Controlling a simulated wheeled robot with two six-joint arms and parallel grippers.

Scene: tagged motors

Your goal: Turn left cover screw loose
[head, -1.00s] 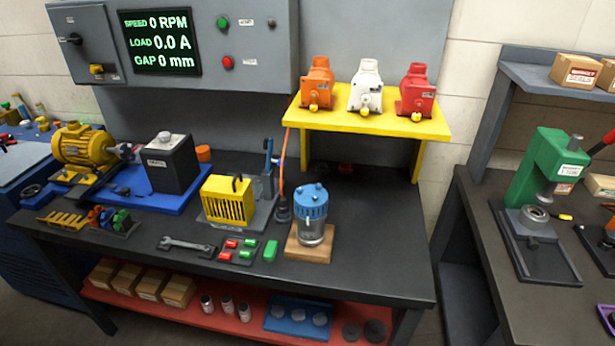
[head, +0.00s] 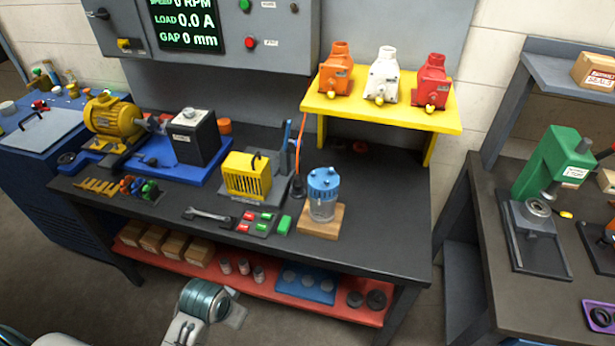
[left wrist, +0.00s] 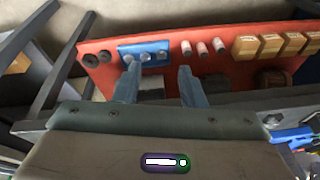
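A yellow motor (head: 112,118) stands on a blue base at the left of the bench. A slotted yellow cover (head: 246,176) stands on a grey base at mid-bench. Any cover screws are too small to tell apart. A wrench (head: 206,214) lies flat at the bench's front. My left gripper (head: 236,308) is low in front of the bench, below the bench top and away from these things. In the left wrist view its two fingers (left wrist: 160,88) are apart with nothing between them, and the lower shelf shows beyond. My right gripper is not in view.
The red lower shelf (head: 215,262) holds boxes, cans and a blue tray (head: 306,284). A blue-lidded jar (head: 322,193) stands on the bench. A yellow rack (head: 385,109) holds three tagged motors. A second bench with a green press (head: 553,161) is at right. The bench's right part is clear.

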